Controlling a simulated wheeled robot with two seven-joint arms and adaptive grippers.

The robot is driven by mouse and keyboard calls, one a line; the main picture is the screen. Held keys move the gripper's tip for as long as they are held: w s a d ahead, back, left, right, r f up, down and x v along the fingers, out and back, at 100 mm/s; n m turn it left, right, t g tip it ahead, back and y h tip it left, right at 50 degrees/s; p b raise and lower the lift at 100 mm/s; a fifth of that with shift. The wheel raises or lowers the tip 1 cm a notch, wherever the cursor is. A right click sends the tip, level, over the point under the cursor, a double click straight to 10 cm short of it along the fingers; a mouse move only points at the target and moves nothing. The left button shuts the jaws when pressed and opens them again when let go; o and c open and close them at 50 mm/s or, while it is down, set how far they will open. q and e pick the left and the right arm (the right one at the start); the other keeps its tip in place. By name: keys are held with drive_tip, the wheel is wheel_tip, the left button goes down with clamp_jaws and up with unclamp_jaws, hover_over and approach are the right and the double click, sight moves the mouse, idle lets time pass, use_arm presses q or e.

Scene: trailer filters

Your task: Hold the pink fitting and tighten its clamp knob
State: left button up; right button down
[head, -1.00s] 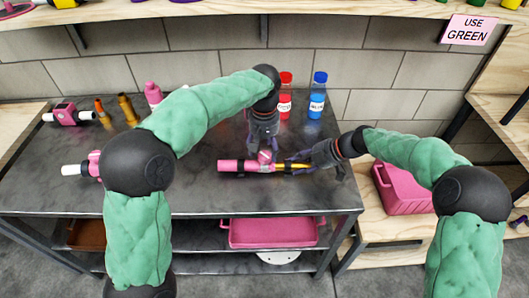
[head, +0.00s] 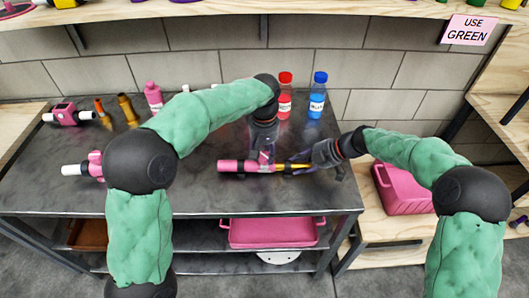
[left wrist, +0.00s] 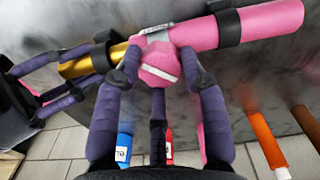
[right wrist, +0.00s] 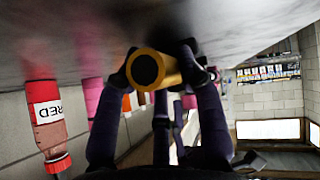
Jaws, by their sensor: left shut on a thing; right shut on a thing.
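The pink fitting (head: 232,166) lies across the dark table, a pink tube with black bands and a gold tube (left wrist: 92,62) at one end. Its pink clamp knob (left wrist: 160,66), with a white line across its face, sits on a silver clamp where the pink and gold parts meet. My left gripper (head: 264,160) reaches down from the far side and is shut on the knob, one finger on each side. My right gripper (head: 300,165) is shut on the gold tube, whose round open end (right wrist: 146,68) shows between its fingers in the right wrist view.
A red bottle (head: 285,100) and a blue bottle (head: 318,100) stand behind the grippers. Other pink and orange fittings (head: 70,115) and a pink bottle (head: 153,96) are at the left. A pink bin (head: 402,190) sits to the right. The table front is clear.

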use_arm(q)
drive_tip(key=m, duration=0.4)
use_arm(e)
drive_tip(key=shift+w, duration=0.1)
use_arm(q)
drive_tip(key=m, duration=0.5)
drive_tip(key=shift+s, duration=0.1)
use_arm(e)
drive_tip(key=shift+d, duration=0.1)
idle(0.5)
use_arm(q)
drive_tip(key=o, duration=1.2)
drive_tip(key=shift+c, duration=0.2)
